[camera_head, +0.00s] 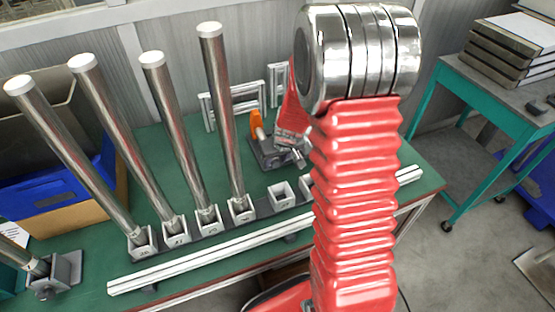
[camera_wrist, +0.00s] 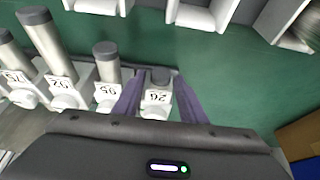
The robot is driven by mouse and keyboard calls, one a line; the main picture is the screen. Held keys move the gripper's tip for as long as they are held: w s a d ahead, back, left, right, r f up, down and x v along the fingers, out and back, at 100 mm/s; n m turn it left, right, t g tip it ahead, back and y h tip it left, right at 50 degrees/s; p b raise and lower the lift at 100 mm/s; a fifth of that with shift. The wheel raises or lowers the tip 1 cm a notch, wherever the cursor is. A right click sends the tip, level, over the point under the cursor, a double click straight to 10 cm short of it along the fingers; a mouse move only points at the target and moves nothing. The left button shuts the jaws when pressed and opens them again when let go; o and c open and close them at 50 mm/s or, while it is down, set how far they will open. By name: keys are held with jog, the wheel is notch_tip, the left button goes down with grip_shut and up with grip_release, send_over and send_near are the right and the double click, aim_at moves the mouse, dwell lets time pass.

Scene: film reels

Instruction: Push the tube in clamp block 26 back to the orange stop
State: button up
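In the wrist view, a short grey tube (camera_wrist: 160,76) with a dark end sits in a small block whose label (camera_wrist: 157,97) appears to read 26. My gripper (camera_wrist: 158,92) has its two purple fingers spread, one on each side of this tube, with gaps visible. Contact lower down cannot be told. In the head view, an orange piece (camera_head: 256,125), apparently the stop, stands at a dark clamp fixture (camera_head: 268,152) on the green bench. The orange piece does not show in the wrist view.
Several tall metal tubes (camera_head: 222,110) lean in numbered blocks (camera_head: 240,208) left of my arm. A white rail (camera_head: 215,258) runs along the bench front. Neighbouring tubes (camera_wrist: 107,65) in labelled blocks stand close left of the gripper in the wrist view.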

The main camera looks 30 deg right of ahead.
jog(key=shift+o, duration=0.5)
jog(key=shift+r, duration=0.1)
jog(key=v, duration=1.3)
jog(key=shift+r, duration=0.2)
jog(key=shift+s, duration=0.1)
